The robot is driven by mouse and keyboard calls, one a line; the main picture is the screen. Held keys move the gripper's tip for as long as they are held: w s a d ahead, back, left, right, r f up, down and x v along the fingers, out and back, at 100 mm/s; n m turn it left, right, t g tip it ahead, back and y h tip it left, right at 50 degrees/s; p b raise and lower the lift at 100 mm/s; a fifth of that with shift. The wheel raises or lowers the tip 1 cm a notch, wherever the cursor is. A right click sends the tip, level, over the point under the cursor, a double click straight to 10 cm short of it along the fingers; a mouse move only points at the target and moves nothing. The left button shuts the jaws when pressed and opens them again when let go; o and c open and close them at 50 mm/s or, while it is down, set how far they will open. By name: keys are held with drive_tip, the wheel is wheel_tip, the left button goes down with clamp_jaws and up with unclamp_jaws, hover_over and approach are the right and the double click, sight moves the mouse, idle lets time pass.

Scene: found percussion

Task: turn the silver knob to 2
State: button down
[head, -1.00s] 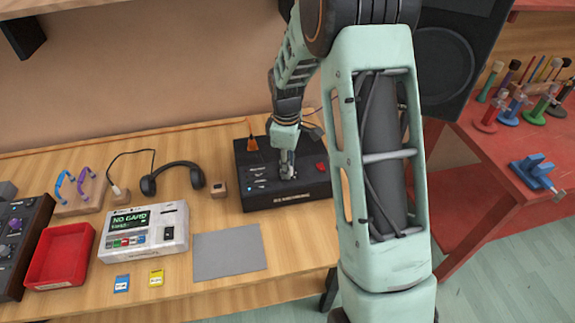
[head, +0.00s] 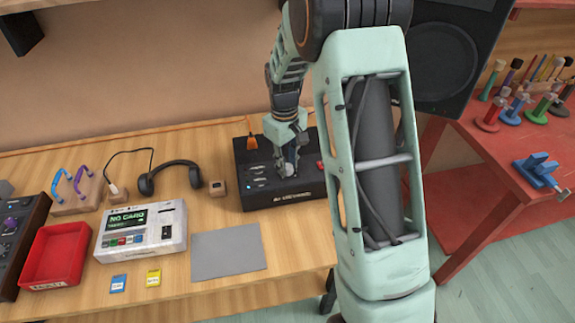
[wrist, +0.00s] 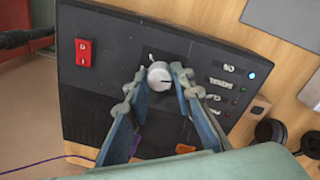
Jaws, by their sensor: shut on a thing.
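The silver knob (wrist: 159,76) sits on top of a black box (wrist: 120,30) and shows between my fingertips in the wrist view. My gripper (wrist: 158,78) is shut on it, one finger on each side. A small light mark shows by the knob's edge, but I cannot read any number there. In the head view, my gripper (head: 287,169) reaches down onto the top of the black box (head: 251,192), and it mostly hides the knob.
A red switch (wrist: 84,52) and labelled lights, one lit blue (wrist: 252,75), are on the box. Headphones (head: 171,174), a small wooden block (head: 217,188), a grey mat (head: 229,252), a card reader (head: 141,231) and a red tray (head: 56,257) lie to the left.

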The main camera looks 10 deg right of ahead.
drive_tip(key=m, duration=0.5)
drive_tip(key=shift+m+b, duration=0.3)
drive_tip(key=shift+b, duration=0.05)
drive_tip(key=m, duration=0.5)
drive_tip(key=shift+w+g, duration=0.1)
drive_tip(key=shift+g, duration=0.2)
drive_tip(key=shift+m, duration=0.4)
drive_tip(key=c, duration=1.7)
unclamp_jaws()
drive_tip(key=shift+o, duration=0.2)
wheel_tip(320, 180, up, 12)
drive_tip(key=shift+a, duration=0.25)
drive_tip(key=shift+w, duration=0.1)
